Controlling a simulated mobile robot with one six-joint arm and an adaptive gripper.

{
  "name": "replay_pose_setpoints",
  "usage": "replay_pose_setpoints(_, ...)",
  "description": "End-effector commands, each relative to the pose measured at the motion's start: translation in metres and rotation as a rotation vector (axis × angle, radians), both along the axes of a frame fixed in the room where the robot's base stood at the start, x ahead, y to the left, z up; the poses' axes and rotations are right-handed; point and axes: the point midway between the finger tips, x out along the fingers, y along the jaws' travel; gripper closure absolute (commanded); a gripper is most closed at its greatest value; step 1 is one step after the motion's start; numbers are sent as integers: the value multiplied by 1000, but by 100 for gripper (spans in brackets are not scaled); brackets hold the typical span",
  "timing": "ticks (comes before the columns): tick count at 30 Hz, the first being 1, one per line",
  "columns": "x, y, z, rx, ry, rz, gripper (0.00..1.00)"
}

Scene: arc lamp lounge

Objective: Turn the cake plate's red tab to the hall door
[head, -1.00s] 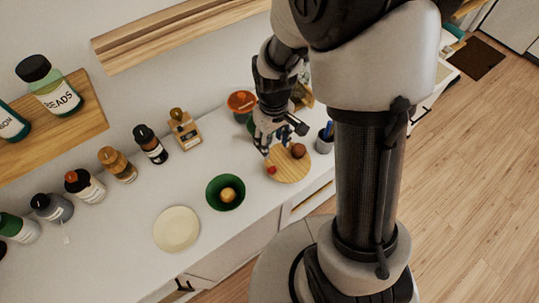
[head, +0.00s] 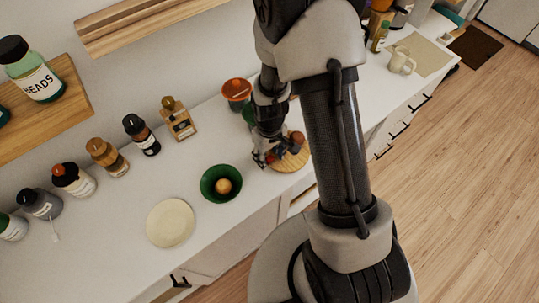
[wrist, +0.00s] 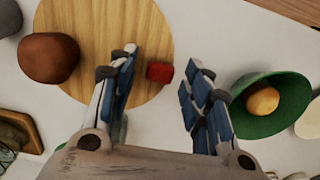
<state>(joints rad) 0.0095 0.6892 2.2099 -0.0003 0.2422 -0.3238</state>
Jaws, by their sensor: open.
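The cake plate is a round wooden disc (head: 288,164) on the white counter, partly hidden by my gripper in the head view. In the wrist view the plate (wrist: 105,20) fills the upper left. Its small red tab (wrist: 160,72) sits at the plate's edge on the side toward the green bowl. A brown ball (wrist: 48,58) rests on the plate; it also shows in the head view (head: 297,138). My gripper (wrist: 160,64) is open, with one finger on each side of the tab. I see no clear contact with it.
A green bowl (head: 208,190) with an orange-yellow ball stands left of the plate, close to one finger. A cream plate (head: 170,223) lies further left. Bottles line the wall. A pale panel, possibly a door (head: 512,20), stands upper right beyond a dark mat (head: 475,53).

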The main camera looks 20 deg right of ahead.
Motion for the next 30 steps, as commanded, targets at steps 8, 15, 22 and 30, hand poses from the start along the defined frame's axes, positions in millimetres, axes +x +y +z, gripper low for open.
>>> replay_pose_setpoints(8,0,0,0,0,0,0,64)
replay_pose_setpoints(15,0,0,1,0,0,0,80)
replay_pose_setpoints(22,0,0,1,0,0,0,95)
replay_pose_setpoints(30,0,0,1,0,0,0,100)
